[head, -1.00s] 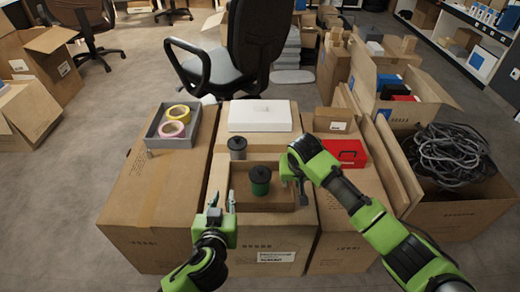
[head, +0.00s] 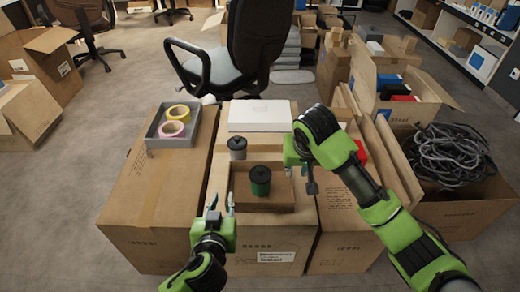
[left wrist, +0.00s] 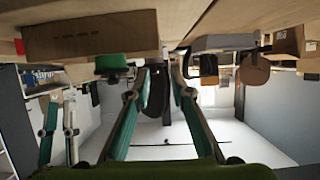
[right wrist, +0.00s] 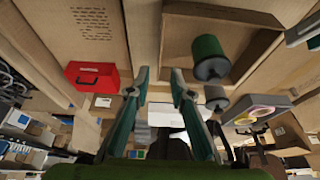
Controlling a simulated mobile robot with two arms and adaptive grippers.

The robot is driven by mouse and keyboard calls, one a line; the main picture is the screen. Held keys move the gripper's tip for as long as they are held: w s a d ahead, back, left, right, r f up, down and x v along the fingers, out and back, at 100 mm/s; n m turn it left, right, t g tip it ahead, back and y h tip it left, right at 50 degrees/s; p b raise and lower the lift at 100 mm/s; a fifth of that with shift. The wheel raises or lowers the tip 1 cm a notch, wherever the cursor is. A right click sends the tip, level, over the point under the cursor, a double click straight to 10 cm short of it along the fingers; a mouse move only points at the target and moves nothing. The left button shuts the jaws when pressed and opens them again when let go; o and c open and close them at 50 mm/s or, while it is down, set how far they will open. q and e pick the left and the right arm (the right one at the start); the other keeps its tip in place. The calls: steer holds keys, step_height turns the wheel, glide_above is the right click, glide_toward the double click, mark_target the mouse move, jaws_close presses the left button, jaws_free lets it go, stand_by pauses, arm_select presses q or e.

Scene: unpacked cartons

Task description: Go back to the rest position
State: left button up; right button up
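My left gripper (head: 221,203) is upright at the front left of the open cardboard tray and holds nothing. In the left wrist view its fingers (left wrist: 159,68) are apart. My right gripper (head: 290,166) is above the boxes, right of the tray. In the right wrist view its fingers (right wrist: 159,76) are apart with nothing between them. A green spool with a black top (head: 260,180) stands in the cardboard tray (head: 279,203), clear of both grippers. A grey spool with a dark top (head: 237,150) stands behind it.
A red box (head: 361,152) is mostly hidden behind my right arm; it shows fully in the right wrist view (right wrist: 92,77). A white box (head: 260,117) lies at the back. A grey tray (head: 171,143) holds tape rolls. A carton of black cables (head: 450,152) stands right.

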mark_target(288, 204)
stand_by(0.4)
